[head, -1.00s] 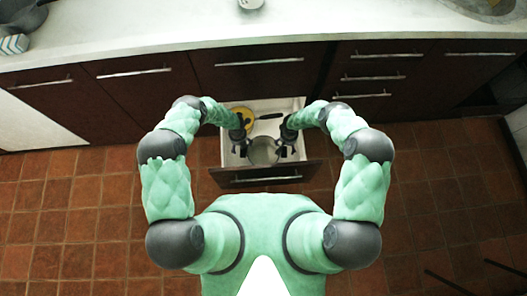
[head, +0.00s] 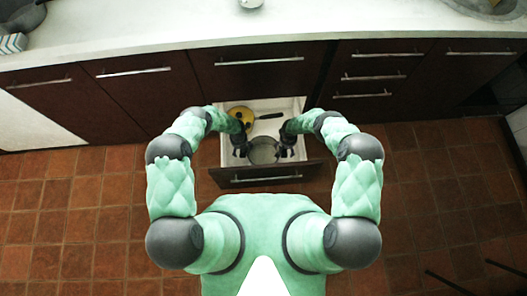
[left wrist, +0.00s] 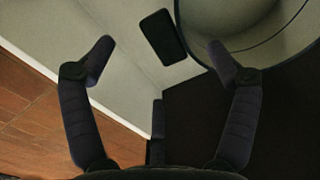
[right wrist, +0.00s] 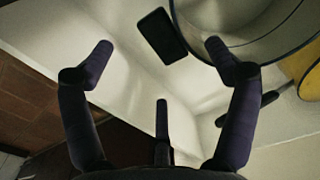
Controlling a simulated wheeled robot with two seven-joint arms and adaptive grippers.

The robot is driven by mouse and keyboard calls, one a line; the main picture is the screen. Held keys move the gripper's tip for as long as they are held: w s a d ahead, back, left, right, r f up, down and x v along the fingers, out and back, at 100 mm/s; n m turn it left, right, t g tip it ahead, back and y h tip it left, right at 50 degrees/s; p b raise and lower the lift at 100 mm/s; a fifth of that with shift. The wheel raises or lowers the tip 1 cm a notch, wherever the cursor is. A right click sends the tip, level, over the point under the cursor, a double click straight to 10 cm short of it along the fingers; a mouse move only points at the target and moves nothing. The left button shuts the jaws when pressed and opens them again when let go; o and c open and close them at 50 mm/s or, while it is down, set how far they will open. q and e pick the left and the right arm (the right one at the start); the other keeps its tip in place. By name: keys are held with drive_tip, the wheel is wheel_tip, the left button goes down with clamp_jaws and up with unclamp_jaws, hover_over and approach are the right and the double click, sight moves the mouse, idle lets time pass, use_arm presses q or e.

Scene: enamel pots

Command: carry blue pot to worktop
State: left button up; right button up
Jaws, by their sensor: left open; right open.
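The pot (head: 263,151) stands in the open drawer, near its front. Its grey inside shows from above, and its blue colour is hard to make out. My left gripper (head: 239,148) is open at the pot's left side. In the left wrist view, a dark side handle (left wrist: 162,37) lies ahead, between the spread fingers, with the pot wall (left wrist: 245,25) at upper right. My right gripper (head: 287,142) is open at the pot's right side. In the right wrist view, the other handle (right wrist: 162,35) lies between the open fingers. Contact cannot be told.
A yellow pan (head: 240,115) with a dark handle lies behind the pot in the drawer. The drawer front (head: 266,176) is close before the pot. The pale worktop (head: 330,22) runs above the cabinets and is largely bare in the middle.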

sight(285, 152)
use_arm(q)
drive_tip(key=shift+f, duration=3.2)
use_arm(e)
drive_tip(key=shift+f, duration=3.2)
use_arm(q)
clamp_jaws()
use_arm(e)
clamp_jaws()
